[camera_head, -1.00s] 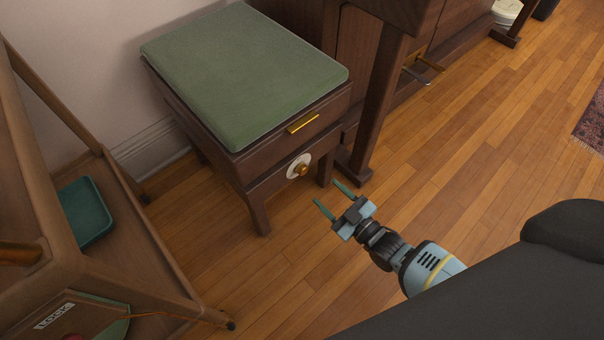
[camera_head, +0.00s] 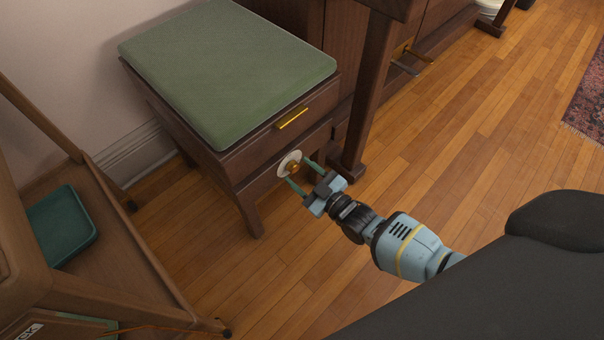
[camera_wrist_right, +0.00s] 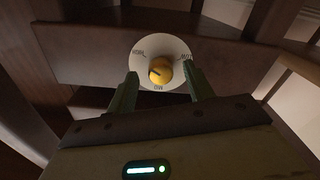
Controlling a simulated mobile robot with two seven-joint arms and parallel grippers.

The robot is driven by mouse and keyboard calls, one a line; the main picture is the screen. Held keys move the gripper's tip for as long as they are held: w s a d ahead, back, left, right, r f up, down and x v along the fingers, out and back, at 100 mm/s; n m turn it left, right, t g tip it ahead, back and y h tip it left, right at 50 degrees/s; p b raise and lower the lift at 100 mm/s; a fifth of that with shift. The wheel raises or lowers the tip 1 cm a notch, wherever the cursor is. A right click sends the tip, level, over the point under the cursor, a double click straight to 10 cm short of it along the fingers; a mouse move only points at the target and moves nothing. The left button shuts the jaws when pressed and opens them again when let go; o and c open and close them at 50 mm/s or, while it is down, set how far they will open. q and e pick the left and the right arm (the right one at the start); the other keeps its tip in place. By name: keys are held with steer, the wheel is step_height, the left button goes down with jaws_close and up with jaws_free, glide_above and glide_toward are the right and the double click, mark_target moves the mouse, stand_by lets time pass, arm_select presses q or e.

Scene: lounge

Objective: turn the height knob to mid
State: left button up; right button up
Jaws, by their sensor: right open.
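The height knob (camera_head: 293,167) is a brass-yellow knob on a round white dial (camera_head: 284,162), on the front of the dark wooden stool below its brass pull. In the right wrist view the knob (camera_wrist_right: 161,70) sits mid-dial with a dark pointer line toward the left. Small labels stand at the dial's left, right and bottom; the bottom one looks like MID. My right gripper (camera_head: 299,171) is open, its green fingers on either side of the knob. Whether they touch it I cannot tell. My left gripper is not in view.
The stool has a green cushion (camera_head: 230,75) and a brass drawer pull (camera_head: 293,117). A dark table leg (camera_head: 365,100) stands just right of the knob. A wooden trolley with a teal tray (camera_head: 62,225) is at the left. Wooden floor (camera_head: 460,150) lies clear at the right.

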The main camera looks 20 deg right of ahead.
steer(key=c, duration=0.9)
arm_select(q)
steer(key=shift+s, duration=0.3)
arm_select(e)
steer(key=shift+c, duration=0.4)
